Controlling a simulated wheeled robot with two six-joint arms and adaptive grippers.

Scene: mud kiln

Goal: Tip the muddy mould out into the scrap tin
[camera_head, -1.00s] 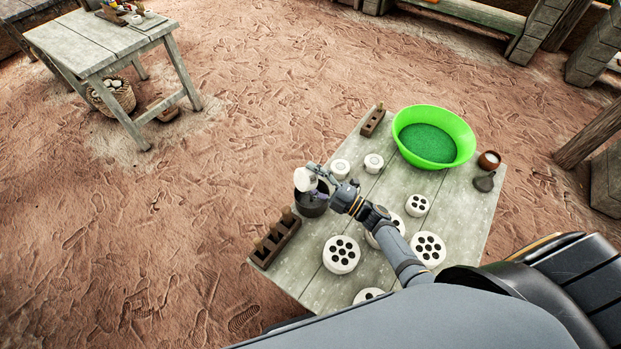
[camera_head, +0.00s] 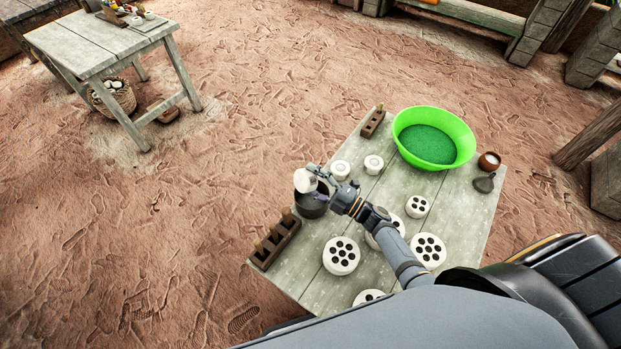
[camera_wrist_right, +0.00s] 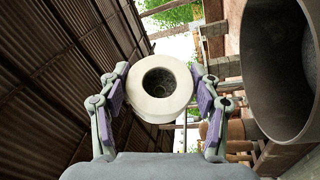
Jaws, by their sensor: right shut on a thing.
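My right gripper (camera_head: 316,184) is shut on a white round mould (camera_head: 305,181), at the left end of the near table. The dark scrap tin (camera_head: 310,206) stands on the table just below it, and the mould is held tilted above the tin's rim. In the right wrist view the mould (camera_wrist_right: 160,88) sits between the purple-padded fingers (camera_wrist_right: 160,97), with a round dark hollow facing the camera. I cannot tell how much mud is in it. The tin's wide mouth (camera_wrist_right: 262,60) shows close by at the right. My left gripper is not in view.
On the table are white moulds, including one with several holes (camera_head: 341,255), and two small white ones (camera_head: 374,164). A green basin (camera_head: 462,137), a brown cup (camera_head: 489,161) and a dark wooden rack (camera_head: 275,243) stand around the edges.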

